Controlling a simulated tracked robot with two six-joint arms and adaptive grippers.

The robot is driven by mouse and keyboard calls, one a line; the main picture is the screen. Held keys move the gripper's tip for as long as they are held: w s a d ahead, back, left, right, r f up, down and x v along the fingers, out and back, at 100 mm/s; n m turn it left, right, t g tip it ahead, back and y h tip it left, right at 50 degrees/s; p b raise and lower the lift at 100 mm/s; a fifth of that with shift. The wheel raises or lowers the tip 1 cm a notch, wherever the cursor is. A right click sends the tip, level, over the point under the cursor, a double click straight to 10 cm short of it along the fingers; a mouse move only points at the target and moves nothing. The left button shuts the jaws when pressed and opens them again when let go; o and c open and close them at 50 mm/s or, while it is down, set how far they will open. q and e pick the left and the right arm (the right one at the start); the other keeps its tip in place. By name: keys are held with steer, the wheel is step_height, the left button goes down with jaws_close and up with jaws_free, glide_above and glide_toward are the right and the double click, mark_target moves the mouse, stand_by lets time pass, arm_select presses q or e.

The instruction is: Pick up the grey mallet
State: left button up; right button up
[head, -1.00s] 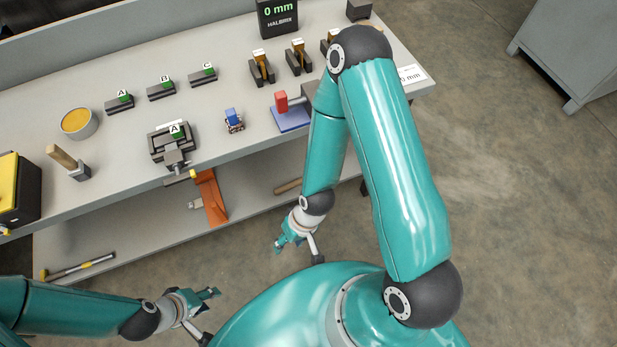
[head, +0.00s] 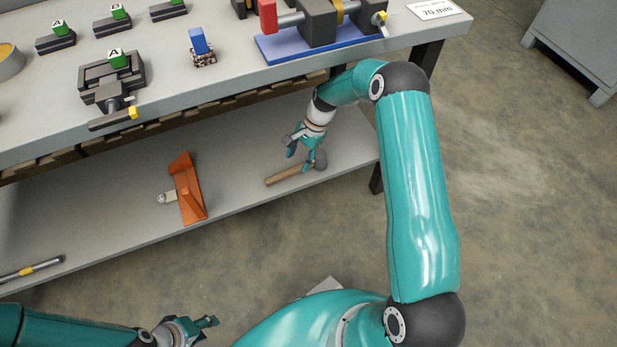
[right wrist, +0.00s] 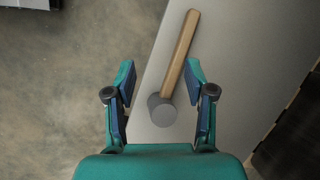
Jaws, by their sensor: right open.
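The grey mallet lies on the lower shelf under the bench, with its wooden handle (head: 284,176) to the left and its round grey head (head: 320,159) to the right. My right gripper (head: 299,153) is over it, pointing down. In the right wrist view the mallet's grey head (right wrist: 162,111) and the lower part of its handle lie between the spread fingers (right wrist: 160,75), with no finger seen touching them. The right gripper is open and empty. My left gripper (head: 206,328) is at the bottom edge, far from the mallet, with its fingers apart and nothing seen in them.
The bench top (head: 225,84) overhangs the lower shelf (head: 120,208). An orange bracket (head: 187,190) stands on the shelf left of the mallet. A table leg (head: 376,178) is to the right. A vise (head: 112,82) and a blue-based fixture (head: 300,42) are above.

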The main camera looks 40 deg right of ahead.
steer(key=w+d+r+m+b, duration=0.2)
steer(key=d+m+b, duration=0.25)
steer(key=d, duration=0.45)
steer(key=b, duration=0.3)
glide_toward(301, 165)
steer(key=x, duration=0.2)
steer(key=s+x, duration=0.1)
steer(key=x, duration=0.2)
steer(key=shift+f, duration=0.15)
steer(key=b+x, duration=0.1)
steer(key=x, duration=0.2)
steer(key=b+x, duration=0.1)
steer(key=shift+w+a+f+b, duration=0.1)
steer(key=shift+w+f+b, duration=0.1)
steer(key=shift+w+b, duration=0.2)
steer(key=shift+a+f, duration=0.2)
steer(key=shift+f, duration=0.15)
arm_select(q)
step_height(301, 165, down, 12)
steer(key=shift+r, duration=0.1)
arm_select(e)
steer(key=shift+w+r, duration=0.1)
jaws_close()
